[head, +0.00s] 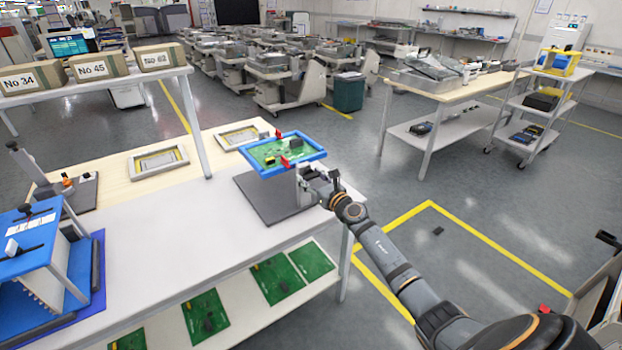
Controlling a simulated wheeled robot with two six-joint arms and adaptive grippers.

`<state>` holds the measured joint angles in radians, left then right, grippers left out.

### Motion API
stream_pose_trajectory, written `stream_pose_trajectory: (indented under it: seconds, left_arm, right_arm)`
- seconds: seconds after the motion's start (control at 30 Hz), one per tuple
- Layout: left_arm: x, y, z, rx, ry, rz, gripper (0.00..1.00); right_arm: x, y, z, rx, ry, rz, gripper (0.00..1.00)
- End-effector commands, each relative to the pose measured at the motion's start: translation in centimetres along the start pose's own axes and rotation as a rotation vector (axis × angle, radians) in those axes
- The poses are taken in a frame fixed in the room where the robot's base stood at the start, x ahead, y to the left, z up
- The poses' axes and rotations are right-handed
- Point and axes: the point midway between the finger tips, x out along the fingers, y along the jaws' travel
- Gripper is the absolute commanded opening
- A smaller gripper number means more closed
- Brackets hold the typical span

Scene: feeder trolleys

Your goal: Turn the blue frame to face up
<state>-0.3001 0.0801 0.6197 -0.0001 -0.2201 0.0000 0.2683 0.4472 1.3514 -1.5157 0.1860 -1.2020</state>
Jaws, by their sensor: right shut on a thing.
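The blue frame (252,164) is at the right end of the near workbench, above a dark grey plate (262,203). It holds a green circuit board (272,151), whose component side shows upward, with red clips at two of its edges. My right gripper (309,178) is at the frame's near right edge, low beside its rim, and is shut on the frame. The fingertips are small and partly hidden by the rim, and I cannot tell whether the frame touches the plate below.
Two grey trays (158,161) lie behind on the wooden top. A blue fixture (40,262) stands at the left end. Several green boards (277,277) lie on the lower shelf.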

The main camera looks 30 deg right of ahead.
Motion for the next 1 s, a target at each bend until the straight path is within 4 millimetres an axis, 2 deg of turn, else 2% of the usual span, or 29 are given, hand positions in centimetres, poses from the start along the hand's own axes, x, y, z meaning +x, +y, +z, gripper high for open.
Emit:
stream_pose_trajectory:
  seconds: [0.2,0.23,0.37,0.77,0.87,1.0]
  left_arm:
    - [0.0,0.0,0.0,0.0,0.0,0.0,0.4]
    - [0.0,0.0,0.0,0.0,0.0,0.0,0.4]
    - [0.0,0.0,0.0,0.0,0.0,0.0,0.4]
    - [0.0,-0.1,0.1,0.0,0.0,-0.001,0.4]
    - [0.0,-0.1,0.1,0.0,0.0,-0.001,0.4]
    - [0.0,0.0,0.0,0.0,0.0,0.0,0.4]
  right_arm:
    - [-0.1,0.0,-0.2,-0.007,0.004,0.0,0.0]
    - [-0.1,0.0,-0.2,-0.007,0.004,0.0,0.59]
    - [0.0,0.0,-0.2,-0.005,0.003,0.0,0.77]
    - [-0.5,-0.1,-0.1,-0.003,0.002,0.0,0.79]
    - [-2.1,-0.1,-0.2,-0.007,0.005,0.001,0.79]
    - [-5.5,0.0,-0.3,-0.01,0.007,0.004,0.79]
